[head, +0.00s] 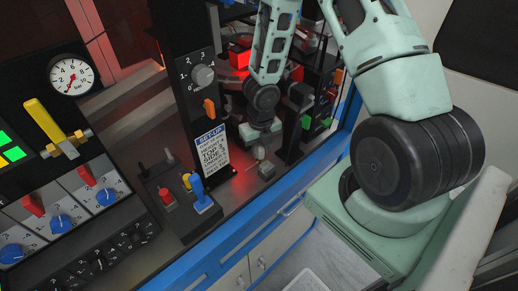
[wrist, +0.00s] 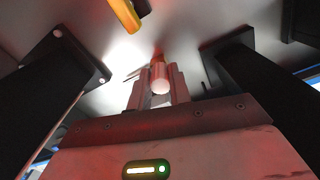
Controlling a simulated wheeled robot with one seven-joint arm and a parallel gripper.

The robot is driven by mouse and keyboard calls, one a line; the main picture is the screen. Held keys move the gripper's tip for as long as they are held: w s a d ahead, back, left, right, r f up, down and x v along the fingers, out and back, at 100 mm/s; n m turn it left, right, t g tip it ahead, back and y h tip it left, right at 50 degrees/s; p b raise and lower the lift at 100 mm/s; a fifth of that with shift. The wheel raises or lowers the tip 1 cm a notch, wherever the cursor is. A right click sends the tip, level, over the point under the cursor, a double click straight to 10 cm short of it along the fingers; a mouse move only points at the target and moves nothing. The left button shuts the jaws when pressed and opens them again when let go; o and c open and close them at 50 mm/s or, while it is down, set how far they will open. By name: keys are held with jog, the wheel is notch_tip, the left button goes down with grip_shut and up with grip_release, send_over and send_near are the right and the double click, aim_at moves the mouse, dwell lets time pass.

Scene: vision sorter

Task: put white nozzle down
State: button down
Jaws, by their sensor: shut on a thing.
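The white nozzle (wrist: 160,82) is between the two fingers of my gripper (wrist: 158,94) in the wrist view, its round end facing the camera, tinted pink by red light. My gripper is shut on it. In the head view my gripper (head: 258,150) hangs low over the work surface behind the blue rail, and a small pale piece, likely the nozzle (head: 259,153), shows at its tip. Whether the nozzle touches anything below is not clear. A small black block (head: 266,171) stands just below it in the head view.
A black post with a set-up sign (head: 212,150) stands left of my gripper. A dark post (head: 295,125) is close on the right. An orange part (wrist: 125,14) shows ahead in the wrist view.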

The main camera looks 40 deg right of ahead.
jog(key=shift+f, duration=0.1)
jog(key=c, duration=1.3)
grip_release()
notch_tip(320, 180, up, 8)
jog(key=p, duration=0.4)
jog(key=shift+f, duration=0.1)
jog(key=shift+s, duration=0.1)
